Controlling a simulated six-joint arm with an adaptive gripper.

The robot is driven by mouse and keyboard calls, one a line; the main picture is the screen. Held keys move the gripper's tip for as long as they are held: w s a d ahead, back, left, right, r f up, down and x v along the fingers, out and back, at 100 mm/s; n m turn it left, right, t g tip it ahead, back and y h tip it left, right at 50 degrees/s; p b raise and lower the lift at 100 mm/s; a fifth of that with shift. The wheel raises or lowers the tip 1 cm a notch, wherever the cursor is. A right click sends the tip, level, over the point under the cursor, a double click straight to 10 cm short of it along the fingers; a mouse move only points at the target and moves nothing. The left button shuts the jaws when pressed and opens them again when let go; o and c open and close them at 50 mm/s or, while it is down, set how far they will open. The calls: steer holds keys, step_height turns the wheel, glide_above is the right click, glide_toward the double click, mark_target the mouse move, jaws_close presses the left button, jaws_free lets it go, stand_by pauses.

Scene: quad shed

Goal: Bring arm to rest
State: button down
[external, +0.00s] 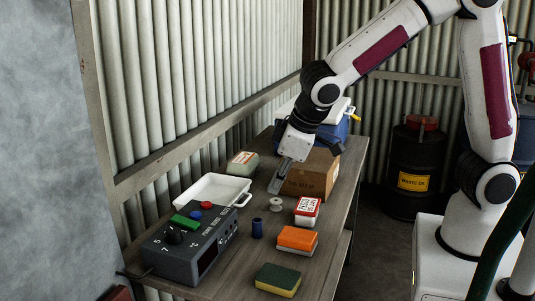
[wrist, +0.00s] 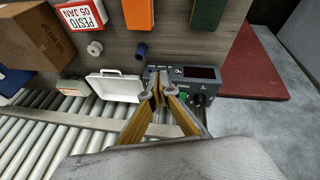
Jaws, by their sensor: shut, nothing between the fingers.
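My gripper (external: 274,188) hangs from my arm above the far middle of the table, pointing down, close to the left side of the cardboard box (external: 315,174). In the wrist view my gripper (wrist: 160,76) shows its two fingers shut, with nothing held between them. My arm is bent, reaching from the right over the table (external: 215,277). I cannot tell from the external view exactly how high the fingertips are above the tabletop.
A white tray (external: 187,203), a grey control box (external: 180,261), a blue cylinder (external: 257,229), a white spool (external: 276,204), a PESTO container (external: 307,211) and two sponges (external: 297,239) (external: 278,279) stand on the table. A corrugated wall (external: 165,80) borders the left; a waste-oil drum (external: 416,155) stands right.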

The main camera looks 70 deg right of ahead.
steer(key=s+d+r, duration=0.2)
steer(key=s+r, duration=0.1)
steer(key=s, duration=0.5)
steer(key=s+d+r+m+y, duration=0.1)
steer(key=s+d+r, duration=0.2)
steer(key=s, duration=0.5)
steer(key=s+d+r+m+t, duration=0.1)
steer(key=s+d+r, duration=0.2)
steer(key=s+r, duration=0.2)
steer(key=shift+s+d, duration=0.2)
steer(key=shift+s, duration=1.5)
